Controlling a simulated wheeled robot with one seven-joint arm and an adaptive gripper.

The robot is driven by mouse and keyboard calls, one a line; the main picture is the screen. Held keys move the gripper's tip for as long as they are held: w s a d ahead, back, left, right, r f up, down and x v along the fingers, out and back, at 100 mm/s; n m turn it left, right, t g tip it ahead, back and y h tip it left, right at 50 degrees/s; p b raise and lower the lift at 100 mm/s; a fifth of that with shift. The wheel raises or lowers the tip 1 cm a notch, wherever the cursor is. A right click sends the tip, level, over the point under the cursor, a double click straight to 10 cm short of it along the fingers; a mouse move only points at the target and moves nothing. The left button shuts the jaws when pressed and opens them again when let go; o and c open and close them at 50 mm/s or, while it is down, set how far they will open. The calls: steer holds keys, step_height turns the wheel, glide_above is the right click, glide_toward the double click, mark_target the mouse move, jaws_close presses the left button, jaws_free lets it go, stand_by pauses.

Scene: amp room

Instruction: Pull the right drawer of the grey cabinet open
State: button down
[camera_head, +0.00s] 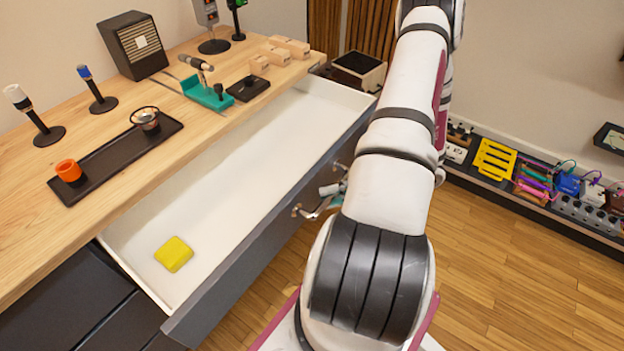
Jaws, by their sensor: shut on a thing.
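The grey cabinet (62,310) stands under a wooden top. Its right drawer (222,292) is pulled well out, and its pale inside shows. A yellow block (174,254) lies in the drawer, toward its near left end. The drawer's metal handle (299,211) sits on the outer face of the grey front. My gripper (333,190) is at this handle and shut on it. My white arm hides most of the gripper and part of the handle.
A dark tray (108,165) with an orange cup (69,171), microphones, a speaker (134,45) and small blocks stand on the wooden top. A pedalboard (540,195) with several coloured pedals lies along the right wall. The wooden floor (500,290) right of my arm is clear.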

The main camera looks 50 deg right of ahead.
steer(key=shift+s, duration=1.75)
steer(key=c, duration=1.5)
jaws_free()
steer(key=shift+c, duration=0.2)
steer(key=shift+d, duration=0.1)
steer(key=v, duration=1.2)
steer(key=shift+r, duration=0.1)
